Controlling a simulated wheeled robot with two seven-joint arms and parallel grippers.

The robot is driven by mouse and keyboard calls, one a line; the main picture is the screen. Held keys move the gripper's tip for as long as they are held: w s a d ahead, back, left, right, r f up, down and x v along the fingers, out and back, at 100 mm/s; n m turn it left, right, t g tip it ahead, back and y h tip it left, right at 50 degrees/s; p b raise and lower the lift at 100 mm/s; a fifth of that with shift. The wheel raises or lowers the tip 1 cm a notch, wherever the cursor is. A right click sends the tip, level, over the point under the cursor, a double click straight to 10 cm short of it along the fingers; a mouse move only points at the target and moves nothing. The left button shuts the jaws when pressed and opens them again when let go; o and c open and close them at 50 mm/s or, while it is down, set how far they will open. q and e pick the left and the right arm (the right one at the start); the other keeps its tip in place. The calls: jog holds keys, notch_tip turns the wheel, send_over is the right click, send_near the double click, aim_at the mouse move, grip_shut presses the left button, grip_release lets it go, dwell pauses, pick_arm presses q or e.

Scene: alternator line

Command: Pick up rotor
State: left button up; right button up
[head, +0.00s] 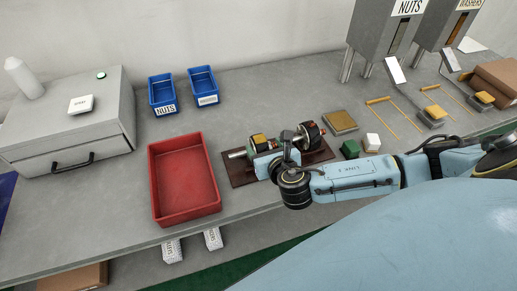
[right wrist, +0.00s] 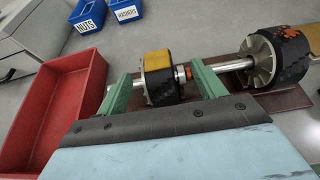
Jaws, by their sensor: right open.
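A rotor (right wrist: 158,80), a black drum with a yellow band and a metal shaft, lies on a dark brown board (head: 238,178) on the bench. It also shows in the head view (head: 258,140). A black part with a finned metal end (right wrist: 280,62) sits to its right along the shaft line; I cannot tell whether the two are joined. My right gripper (right wrist: 161,74) is open, its green fingers on either side of the yellow-banded drum with gaps visible. In the head view the right gripper (head: 263,150) partly hides the drum. My left gripper is out of view.
An empty red tray (head: 212,195) stands just left of the board. Blue bins (head: 162,94) are behind it. A green block (head: 350,149), a white block (head: 372,142) and a yellow-topped plate (head: 340,122) stand to the right. Grey dispensers (head: 384,35) are at the back right.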

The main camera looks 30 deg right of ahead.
aim_at(259, 141)
jog(key=shift+a+x, duration=0.15)
jog(key=shift+x, duration=1.45)
jog(key=shift+a+x, duration=0.15)
jog(key=shift+x, duration=1.45)
jog(key=shift+c, duration=0.4)
grip_shut()
jog(key=shift+w+r, duration=0.25)
jog(key=shift+r, duration=0.1)
